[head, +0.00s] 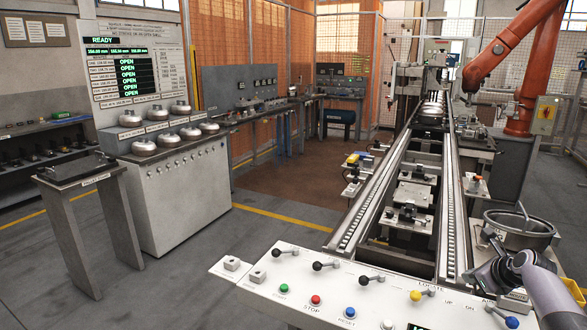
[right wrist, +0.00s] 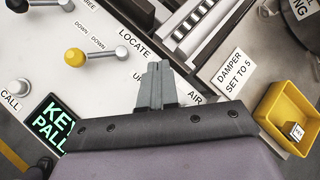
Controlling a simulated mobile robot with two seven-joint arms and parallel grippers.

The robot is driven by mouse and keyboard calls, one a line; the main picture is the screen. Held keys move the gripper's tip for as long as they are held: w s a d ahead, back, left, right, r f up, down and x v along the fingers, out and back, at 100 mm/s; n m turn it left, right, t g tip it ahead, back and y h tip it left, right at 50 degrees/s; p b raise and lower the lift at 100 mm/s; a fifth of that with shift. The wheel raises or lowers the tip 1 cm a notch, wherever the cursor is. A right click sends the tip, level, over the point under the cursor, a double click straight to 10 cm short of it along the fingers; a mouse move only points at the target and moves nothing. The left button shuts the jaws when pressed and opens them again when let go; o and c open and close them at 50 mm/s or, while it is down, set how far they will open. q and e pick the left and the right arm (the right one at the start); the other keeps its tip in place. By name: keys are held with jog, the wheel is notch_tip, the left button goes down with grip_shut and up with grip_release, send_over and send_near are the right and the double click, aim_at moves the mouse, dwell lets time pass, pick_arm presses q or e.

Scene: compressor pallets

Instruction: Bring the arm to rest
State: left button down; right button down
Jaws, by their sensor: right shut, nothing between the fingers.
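My right arm comes in from the lower right of the head view. Its gripper (head: 468,277) is over the right end of the white control panel (head: 255,297). In the right wrist view the right gripper (right wrist: 155,66) has its two grey fingers together, with nothing between them. It is above the panel near the LOCATE, UP and AIR labels. The yellow-knobbed lever (right wrist: 75,57) is to the left of the fingers and apart from them in that view; it also shows in the head view (head: 415,295). My left gripper is not in view.
The panel carries several levers and coloured buttons. A round metal vessel (head: 519,229) stands close beyond my right arm. A yellow bin (right wrist: 291,118) is to the right. A conveyor (head: 447,225) runs away toward an orange robot arm (head: 500,47).

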jog(key=s+a+r+n+t+y, duration=0.1)
jog(key=s+a+r+n, duration=0.15)
jog(key=a, duration=0.45)
jog(key=s+a+r+n+t+y, duration=0.1)
jog(key=a+r+n+t, duration=0.2)
jog(key=a, duration=0.4)
jog(key=w+d+r+n+t+h, duration=0.25)
jog(key=r+n, duration=0.25)
jog(key=n, duration=0.9)
jog(key=w+d+r+n+t+h, duration=0.1)
jog(key=d+r+n+t+h, duration=0.3)
jog(key=n, duration=1)
jog(key=s+a+f+g+y, duration=0.25)
jog(key=s+a+f, duration=0.25)
jog(key=s+f, duration=0.4)
jog(key=s+a+f+g+y, duration=0.25)
jog(key=s+a+f, duration=0.35)
jog(key=f, duration=0.5)
jog(key=s+a+f+g, duration=0.1)
jog(key=s+a+f, duration=0.1)
jog(key=s, duration=0.5)
jog(key=s+a+f+g, duration=0.2)
jog(key=s+a+f, duration=0.1)
jog(key=s, duration=0.5)
jog(key=s+a+f+g, duration=0.1)
jog(key=s+f, duration=0.3)
jog(key=s, duration=0.4)
jog(key=shift+s+a+y, duration=0.25)
jog(key=shift+a+y, duration=0.2)
jog(key=shift+a, duration=0.35)
